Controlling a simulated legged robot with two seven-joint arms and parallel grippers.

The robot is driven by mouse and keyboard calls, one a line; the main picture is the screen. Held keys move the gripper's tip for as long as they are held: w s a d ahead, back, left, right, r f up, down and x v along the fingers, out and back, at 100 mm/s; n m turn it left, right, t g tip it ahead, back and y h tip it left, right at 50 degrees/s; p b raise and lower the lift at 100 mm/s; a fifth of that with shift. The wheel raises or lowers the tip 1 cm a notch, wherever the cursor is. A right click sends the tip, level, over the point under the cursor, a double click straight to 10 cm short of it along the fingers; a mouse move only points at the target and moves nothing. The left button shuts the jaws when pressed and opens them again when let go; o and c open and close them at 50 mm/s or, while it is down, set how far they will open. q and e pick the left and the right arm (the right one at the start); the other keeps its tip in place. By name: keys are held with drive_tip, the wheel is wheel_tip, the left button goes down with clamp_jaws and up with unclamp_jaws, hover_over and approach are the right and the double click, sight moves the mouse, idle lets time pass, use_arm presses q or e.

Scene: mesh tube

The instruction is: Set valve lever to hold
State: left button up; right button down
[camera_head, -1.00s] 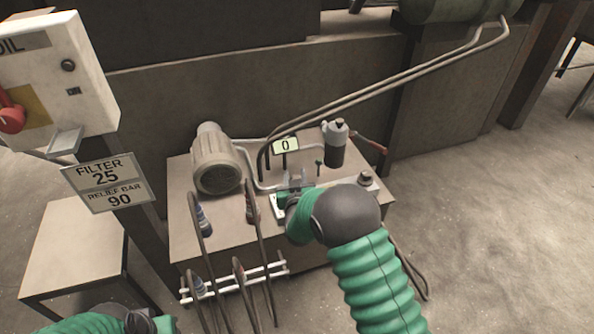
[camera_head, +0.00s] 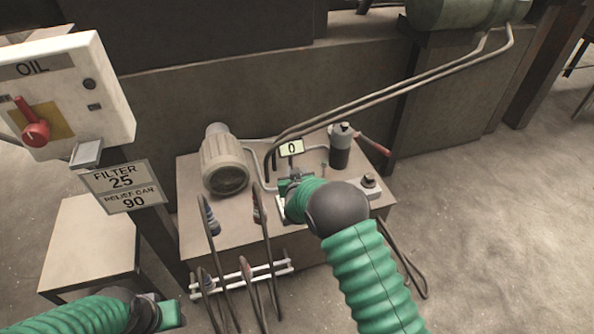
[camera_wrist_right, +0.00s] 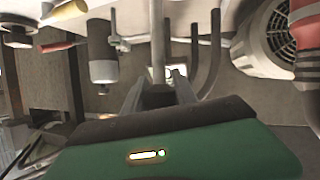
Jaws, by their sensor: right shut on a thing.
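My right gripper (camera_head: 287,187) is over the top of the bench unit (camera_head: 240,226), near the display reading 0 (camera_head: 291,148). Its green wrist hides most of what it holds in the head view. In the right wrist view, the two grey fingers (camera_wrist_right: 158,95) close on a dark block with a grey bar (camera_wrist_right: 157,45) running up from it. This looks like the valve lever, but its marks and exact position are hidden. My left gripper (camera_head: 170,313) is low at the left, away from the unit; its jaws are not clear.
A motor (camera_head: 225,165) and a dark cylinder with a red handle (camera_head: 341,146) stand on the unit. Hoses hang at its front by a white rack (camera_head: 240,278). An oil switch box (camera_head: 62,92) and a FILTER 25 sign (camera_head: 124,187) are at the left.

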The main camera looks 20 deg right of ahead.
drive_tip(key=c, duration=1.3)
unclamp_jaws()
drive_tip(key=shift+a+f, duration=0.1)
drive_tip(key=shift+f, duration=0.1)
drive_tip(key=o, duration=0.3)
drive_tip(key=shift+f, duration=0.1)
drive_tip(key=shift+r, duration=0.2)
drive_tip(key=p+v, duration=0.5)
drive_tip(key=v, duration=1.1)
drive_tip(key=shift+s+p, duration=0.3)
drive_tip(key=shift+r, duration=0.15)
